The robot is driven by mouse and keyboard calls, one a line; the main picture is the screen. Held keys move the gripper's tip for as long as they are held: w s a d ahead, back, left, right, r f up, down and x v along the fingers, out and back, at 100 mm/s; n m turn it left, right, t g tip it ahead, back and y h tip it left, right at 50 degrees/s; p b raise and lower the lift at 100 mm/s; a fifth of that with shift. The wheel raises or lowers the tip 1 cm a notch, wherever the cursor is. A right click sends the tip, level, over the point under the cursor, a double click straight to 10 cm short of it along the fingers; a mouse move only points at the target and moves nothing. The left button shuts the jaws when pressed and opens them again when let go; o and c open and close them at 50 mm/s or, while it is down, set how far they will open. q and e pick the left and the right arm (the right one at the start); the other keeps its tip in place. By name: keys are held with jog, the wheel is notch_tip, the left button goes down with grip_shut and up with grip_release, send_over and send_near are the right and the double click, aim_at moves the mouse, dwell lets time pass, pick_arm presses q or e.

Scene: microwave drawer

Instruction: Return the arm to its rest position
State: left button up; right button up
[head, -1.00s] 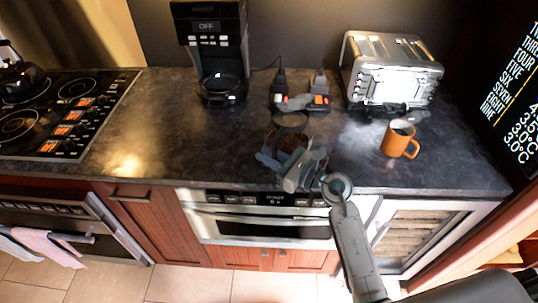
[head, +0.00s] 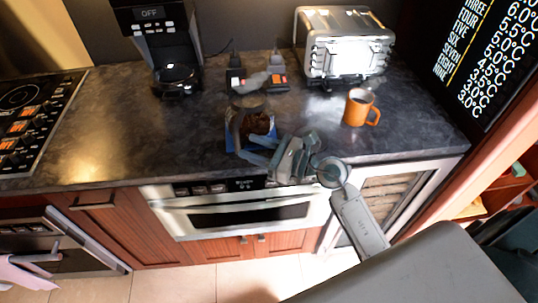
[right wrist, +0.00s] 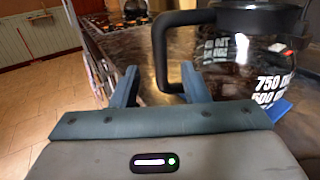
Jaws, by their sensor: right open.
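My right gripper (head: 258,150) is at the front of the counter, in front of a glass jug (head: 262,124) with dark brown contents and a round top. In the right wrist view my gripper (right wrist: 160,86) has its two blue-grey fingers spread apart. The jug's black handle (right wrist: 161,45) shows between and beyond the fingertips; I cannot tell whether they touch it. The jug's glass (right wrist: 235,55) carries white volume marks. Its lower part is partly hidden by my gripper in the head view. My left gripper is not in view.
A coffee machine (head: 150,14) stands at the back left and a silver toaster (head: 345,45) at the back right. An orange mug (head: 357,108) is right of the jug. A stove (head: 25,120) is at far left. A microwave drawer (head: 235,213) is below the counter.

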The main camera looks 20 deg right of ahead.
jog(key=b+v, duration=0.1)
jog(key=v, duration=0.3)
jog(key=shift+s+d, duration=0.15)
jog(key=shift+r, duration=0.1)
